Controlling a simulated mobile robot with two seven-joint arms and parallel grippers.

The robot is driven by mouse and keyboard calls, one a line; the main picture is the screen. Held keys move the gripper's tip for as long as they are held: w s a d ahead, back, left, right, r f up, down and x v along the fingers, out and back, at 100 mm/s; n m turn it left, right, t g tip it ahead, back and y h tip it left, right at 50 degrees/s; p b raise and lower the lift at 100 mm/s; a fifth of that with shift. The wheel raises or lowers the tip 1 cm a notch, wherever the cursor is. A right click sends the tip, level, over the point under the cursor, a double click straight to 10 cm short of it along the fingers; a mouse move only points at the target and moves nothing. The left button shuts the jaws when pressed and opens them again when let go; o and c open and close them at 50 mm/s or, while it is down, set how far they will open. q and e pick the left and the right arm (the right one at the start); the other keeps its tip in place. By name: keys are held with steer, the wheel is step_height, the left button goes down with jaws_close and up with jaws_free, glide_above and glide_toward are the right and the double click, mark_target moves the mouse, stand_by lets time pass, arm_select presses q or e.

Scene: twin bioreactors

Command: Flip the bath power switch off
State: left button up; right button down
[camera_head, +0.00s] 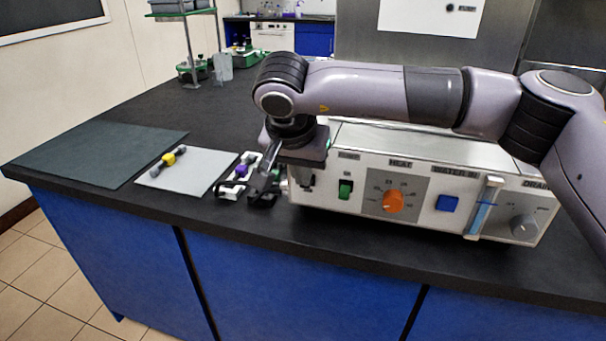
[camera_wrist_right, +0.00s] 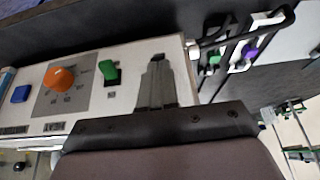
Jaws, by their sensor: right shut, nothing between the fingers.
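The bath is a white box (camera_head: 330,200) on the dark bench, its front panel facing me. A green rocker switch (camera_head: 345,189) sits on the panel, left of an orange heat knob (camera_head: 393,201); it also shows in the wrist view (camera_wrist_right: 109,70). My right gripper (camera_head: 266,182) is shut and empty at the bath's left end. In the wrist view its fingers (camera_wrist_right: 157,80) cover the panel beside the green switch; contact cannot be told.
A blue button (camera_head: 447,203), a tube gauge (camera_head: 484,207) and a grey drain knob (camera_head: 524,228) lie farther right. Left of the bath are a small holder with a purple part (camera_head: 242,170) and a pale mat (camera_head: 205,174) with a yellow-banded piece (camera_head: 168,159).

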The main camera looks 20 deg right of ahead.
steer(key=shift+s+a+f+b, duration=0.2)
steer(key=shift+s+f+b, duration=0.1)
steer(key=shift+f, duration=0.15)
steer(key=shift+w+d+r+p, duration=0.4)
steer(key=shift+w+d+p, duration=0.05)
steer(key=shift+w, duration=0.15)
